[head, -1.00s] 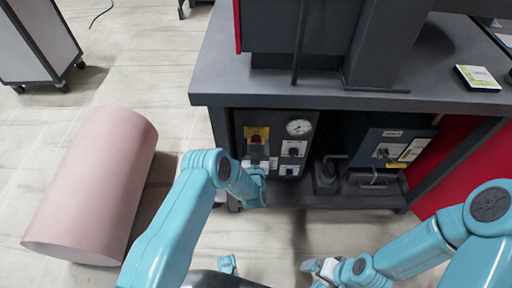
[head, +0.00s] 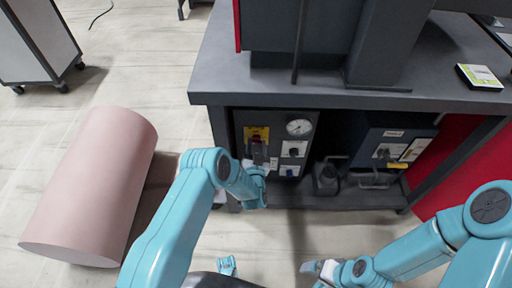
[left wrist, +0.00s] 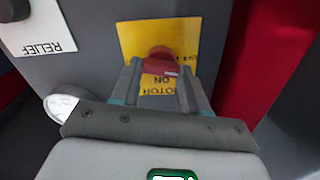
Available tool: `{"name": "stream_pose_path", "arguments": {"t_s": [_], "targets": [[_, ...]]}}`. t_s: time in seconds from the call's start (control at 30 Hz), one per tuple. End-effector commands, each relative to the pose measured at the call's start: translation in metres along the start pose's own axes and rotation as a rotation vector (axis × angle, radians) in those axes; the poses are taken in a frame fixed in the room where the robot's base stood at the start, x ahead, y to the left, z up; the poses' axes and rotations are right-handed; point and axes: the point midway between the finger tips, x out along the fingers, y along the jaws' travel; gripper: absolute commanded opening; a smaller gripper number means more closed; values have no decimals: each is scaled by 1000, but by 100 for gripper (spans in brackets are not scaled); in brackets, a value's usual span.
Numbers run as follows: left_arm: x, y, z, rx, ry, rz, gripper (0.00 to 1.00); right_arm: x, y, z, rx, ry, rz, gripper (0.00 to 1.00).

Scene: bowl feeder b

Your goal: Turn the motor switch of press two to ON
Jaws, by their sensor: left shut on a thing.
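The motor switch (left wrist: 160,61) is a red knob on a yellow plate (left wrist: 132,38) with MOTOR and ON lettering, seen upside down in the left wrist view. My left gripper (left wrist: 160,72) has its two fingers on either side of the knob and is shut on it. In the head view my left gripper (head: 258,157) is at the front of the dark control panel (head: 275,128), covering most of the switch; part of the yellow plate (head: 249,133) shows. I cannot read the knob's exact setting. My right gripper (head: 309,267) is low, near the floor, away from the panel.
A round gauge (head: 299,127) and a second dark knob (head: 293,152) sit right of the switch. A RELIEF label (left wrist: 48,40) shows in the left wrist view. The grey bench top (head: 290,92) overhangs the panel. A pink cylinder (head: 95,185) lies on the floor at left.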

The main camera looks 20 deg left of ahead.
Motion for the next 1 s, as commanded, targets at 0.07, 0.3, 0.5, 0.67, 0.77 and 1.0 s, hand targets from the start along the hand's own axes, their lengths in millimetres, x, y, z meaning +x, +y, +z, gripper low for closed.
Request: {"name": "stream_pose_path", "arguments": {"t_s": [0.07,0.3,0.5,0.67,0.77,1.0], "targets": [[0,1,2,69,0,1,14,5,2,0,0,0,0,96],[0,2,2,298,-1,0,14,13,5,0,0,0,0,96],[0,2,2,488,-1,0,14,19,7,0,0,0,0,96],[0,3,3,640,-1,0,14,24,9,0,0,0,0,96],[0,3,3,735,-2,0,14,27,10,0,0,0,0,96],[0,3,4,957,-2,0,14,32,13,-2,4,4,0,96]]}}
